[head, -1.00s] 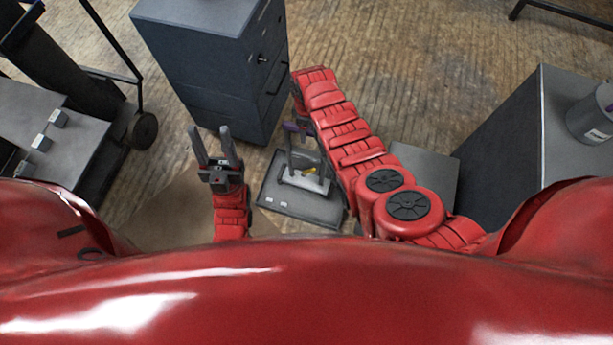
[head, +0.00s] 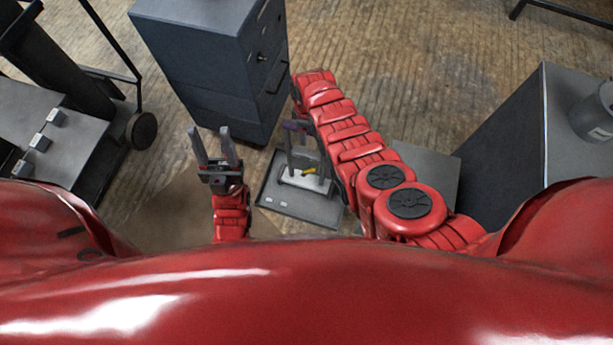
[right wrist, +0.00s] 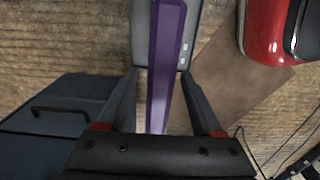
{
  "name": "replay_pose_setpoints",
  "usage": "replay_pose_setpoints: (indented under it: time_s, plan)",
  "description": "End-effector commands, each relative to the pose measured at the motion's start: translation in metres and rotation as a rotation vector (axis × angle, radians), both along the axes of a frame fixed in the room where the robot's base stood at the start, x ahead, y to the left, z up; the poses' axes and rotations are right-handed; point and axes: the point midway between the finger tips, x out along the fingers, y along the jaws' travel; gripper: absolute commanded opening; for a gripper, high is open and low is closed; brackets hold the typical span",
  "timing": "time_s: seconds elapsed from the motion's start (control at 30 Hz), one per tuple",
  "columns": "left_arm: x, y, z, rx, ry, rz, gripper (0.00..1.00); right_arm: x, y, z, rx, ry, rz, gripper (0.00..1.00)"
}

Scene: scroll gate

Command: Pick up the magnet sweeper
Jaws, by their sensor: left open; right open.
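The magnet sweeper seems to be the piece with the long purple bar (right wrist: 166,60), which runs between the fingers of my right gripper (right wrist: 166,85) in the right wrist view. The fingers are open on both sides of the bar, with a gap visible. In the head view, my right gripper (head: 305,150) points down over a grey tray (head: 268,195), beside the drawer cabinet. A pale base (head: 304,182) and a small yellow part (head: 309,171) show there; my arm hides some of this area. My left gripper (head: 213,142) is open and empty, left of the tray.
A dark blue-grey drawer cabinet (head: 205,60) stands just behind the tray. A wheeled cart (head: 60,145) is at the left. A dark cabinet (head: 510,140) with a grey canister (head: 594,115) is at the right. Wooden floor (head: 400,60) is clear beyond.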

Motion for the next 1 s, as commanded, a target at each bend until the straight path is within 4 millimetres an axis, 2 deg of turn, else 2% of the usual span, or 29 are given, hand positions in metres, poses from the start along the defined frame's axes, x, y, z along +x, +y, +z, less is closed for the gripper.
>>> replay_pose_setpoints:
  time_s: [0.27,0.6,0.67,1.0]
  plan:
    - [0.0,0.0,-0.0005,0.0,0.0,0.0,0.5,0.0002,-0.0004,-0.0004,0.0,0.0,0.0,0.68]
    - [0.0,0.0,-0.0005,0.0,0.0,0.0,0.5,0.0002,-0.0005,-0.0004,-0.001,0.0,-0.001,0.08]
    - [0.0,0.0,-0.0005,0.0,0.0,0.0,0.5,0.0002,-0.0005,-0.0004,-0.001,0.0,-0.001,0.0]
    - [0.0001,0.0,-0.0001,0.0,0.0,0.0,0.5,0.0006,-0.0004,0.0004,0.0,-0.001,-0.001,0.0]
